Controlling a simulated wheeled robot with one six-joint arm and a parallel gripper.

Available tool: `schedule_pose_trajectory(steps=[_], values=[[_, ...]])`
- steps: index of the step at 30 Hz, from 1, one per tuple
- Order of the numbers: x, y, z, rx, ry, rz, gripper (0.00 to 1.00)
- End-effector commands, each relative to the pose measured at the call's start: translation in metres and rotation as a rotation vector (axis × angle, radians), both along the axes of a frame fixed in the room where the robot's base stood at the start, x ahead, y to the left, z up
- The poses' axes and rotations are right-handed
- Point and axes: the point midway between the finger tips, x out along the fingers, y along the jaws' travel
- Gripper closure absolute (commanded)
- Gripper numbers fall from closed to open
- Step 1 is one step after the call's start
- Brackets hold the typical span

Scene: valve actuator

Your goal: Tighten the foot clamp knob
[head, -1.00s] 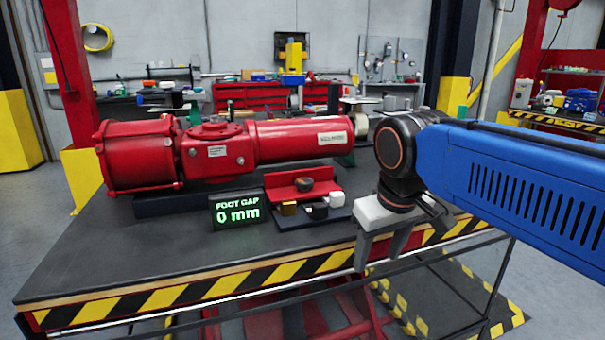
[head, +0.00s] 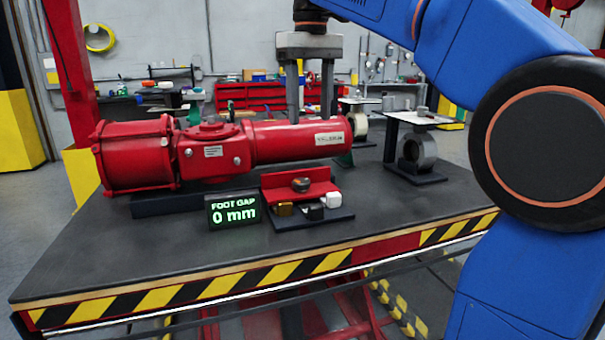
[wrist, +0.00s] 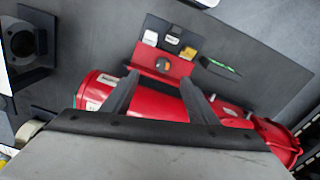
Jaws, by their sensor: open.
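The foot clamp knob is most likely the dark round knob (head: 301,185) on a red bracket (head: 318,190), in front of the red actuator (head: 250,145). The knob also shows in the wrist view (wrist: 162,65), seen from above, just beyond the fingertips. A small display (head: 234,210) left of the bracket reads "FOOT GAP 0 mm".
Small brass (head: 285,209), black (head: 313,211) and white (head: 333,200) blocks stand before the bracket. A grey ring part (head: 420,150) on a dark stand is at the right of the bench (head: 130,250). The bench front is clear.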

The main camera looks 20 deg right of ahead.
Motion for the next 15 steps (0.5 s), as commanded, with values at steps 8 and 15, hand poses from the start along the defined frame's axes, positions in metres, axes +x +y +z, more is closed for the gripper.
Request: schedule_pose_trajectory(steps=[8,15], values=[[0.021,0.014,0.016,0.011,0.028,0.033,0.47],[0.020,0.014,-0.007,0.012,0.031,0.034,0.47]])
